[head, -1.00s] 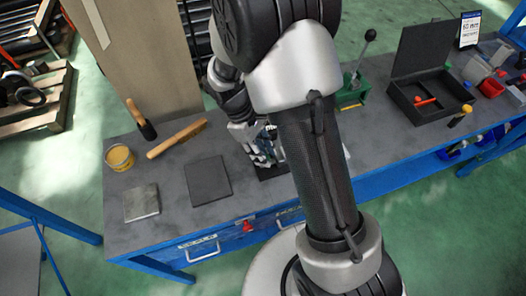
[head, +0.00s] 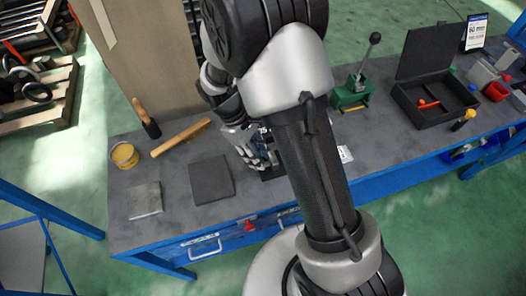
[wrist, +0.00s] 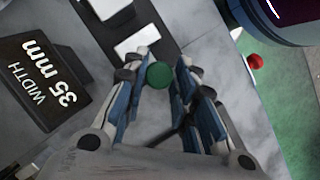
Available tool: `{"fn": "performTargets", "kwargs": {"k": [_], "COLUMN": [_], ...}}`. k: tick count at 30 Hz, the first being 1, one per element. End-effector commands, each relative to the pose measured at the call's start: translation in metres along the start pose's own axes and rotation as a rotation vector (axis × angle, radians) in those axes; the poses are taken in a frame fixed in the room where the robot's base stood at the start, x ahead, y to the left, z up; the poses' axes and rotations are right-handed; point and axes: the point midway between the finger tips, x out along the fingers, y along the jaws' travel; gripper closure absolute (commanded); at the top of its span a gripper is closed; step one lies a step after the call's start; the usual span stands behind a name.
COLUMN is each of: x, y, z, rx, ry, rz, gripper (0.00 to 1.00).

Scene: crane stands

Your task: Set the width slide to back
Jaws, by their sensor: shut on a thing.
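The width slide shows in the wrist view as a dark track (wrist: 128,24) with pale plates on it. Its round green knob (wrist: 159,75) sits between my fingertips. A black block marked "WIDTH 35 mm" (wrist: 42,82) stands to the left of the track. My gripper (wrist: 160,78) is shut on the green knob, with a finger on each side. In the head view my gripper (head: 256,152) is low over the bench, and my arm hides most of the slide.
A green lever press (head: 352,92) and an open black case (head: 425,100) stand to the right.

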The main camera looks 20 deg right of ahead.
Motion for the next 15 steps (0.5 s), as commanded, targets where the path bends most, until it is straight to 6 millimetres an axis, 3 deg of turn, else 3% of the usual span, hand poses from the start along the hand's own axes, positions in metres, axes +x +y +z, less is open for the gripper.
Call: {"fn": "performTargets", "kwargs": {"k": [3, 4, 13, 15], "x": [-0.0008, -0.0008, -0.0004, -0.0003], "y": [-0.0012, -0.0012, -0.0008, -0.0007], "z": [-0.0026, -0.0027, -0.0019, -0.0017], "rx": [0.001, 0.001, 0.001, 0.001], "ry": [0.008, 0.008, 0.006, 0.005], "rz": [-0.001, -0.001, -0.001, -0.001], "gripper": [1.00, 0.74, 0.54, 0.54]}}
